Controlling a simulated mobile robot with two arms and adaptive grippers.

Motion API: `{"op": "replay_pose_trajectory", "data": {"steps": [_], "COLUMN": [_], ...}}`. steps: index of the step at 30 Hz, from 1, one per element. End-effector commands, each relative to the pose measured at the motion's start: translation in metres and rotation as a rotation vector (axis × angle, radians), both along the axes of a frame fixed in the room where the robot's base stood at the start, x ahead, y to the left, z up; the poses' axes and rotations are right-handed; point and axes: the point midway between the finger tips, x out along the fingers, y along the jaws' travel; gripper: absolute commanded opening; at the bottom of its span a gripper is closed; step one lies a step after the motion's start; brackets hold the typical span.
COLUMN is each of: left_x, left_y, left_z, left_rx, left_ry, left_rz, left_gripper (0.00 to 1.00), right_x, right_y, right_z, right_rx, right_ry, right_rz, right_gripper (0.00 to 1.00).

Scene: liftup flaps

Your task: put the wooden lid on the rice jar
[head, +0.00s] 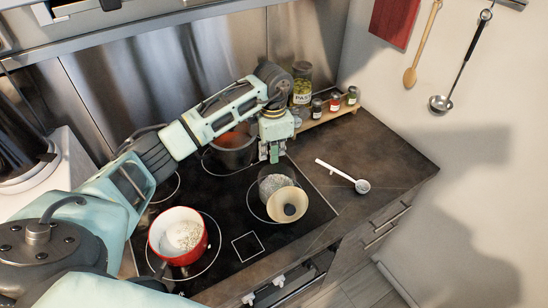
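A clear glass jar (274,180) with pale contents stands on the right part of the black cooktop. A round, light wooden lid (281,205) with a dark round centre shows at its near side and overlaps it in the picture. I cannot tell whether the lid rests on the jar's rim or leans against it. My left gripper (273,155) points down just behind and above the jar, apart from the lid. Its fingers look spread, with nothing clearly held between them. My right gripper is not in view.
A red pot (159,237) with white contents stands at the front left of the cooktop. A dark pot (235,158) with reddish contents is behind. A white spoon (341,175) lies on the clear right counter. A pasta jar (302,84) and spice rack (330,117) stand at the back.

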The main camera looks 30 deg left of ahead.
Motion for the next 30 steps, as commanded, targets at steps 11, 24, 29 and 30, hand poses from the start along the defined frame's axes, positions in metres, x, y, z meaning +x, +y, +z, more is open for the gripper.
{"op": "replay_pose_trajectory", "data": {"steps": [11, 24, 29, 30], "left_x": [0.005, 0.011, 0.013, 0.014], "left_y": [0.007, 0.014, 0.017, 0.018], "left_z": [0.004, 0.009, 0.011, 0.012], "left_rx": [0.001, 0.001, 0.0, 0.0], "left_ry": [0.0, 0.001, 0.0, 0.0], "left_rz": [0.001, 0.001, 0.001, 0.001], "left_gripper": [0.0, 0.0, 0.0, 0.0], "right_x": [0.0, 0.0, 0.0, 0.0], "right_y": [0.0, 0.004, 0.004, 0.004], "right_z": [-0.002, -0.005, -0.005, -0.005], "right_rx": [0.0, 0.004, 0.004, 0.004], "right_ry": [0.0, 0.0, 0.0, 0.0], "right_rz": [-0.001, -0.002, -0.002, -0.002], "right_gripper": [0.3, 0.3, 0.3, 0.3]}}
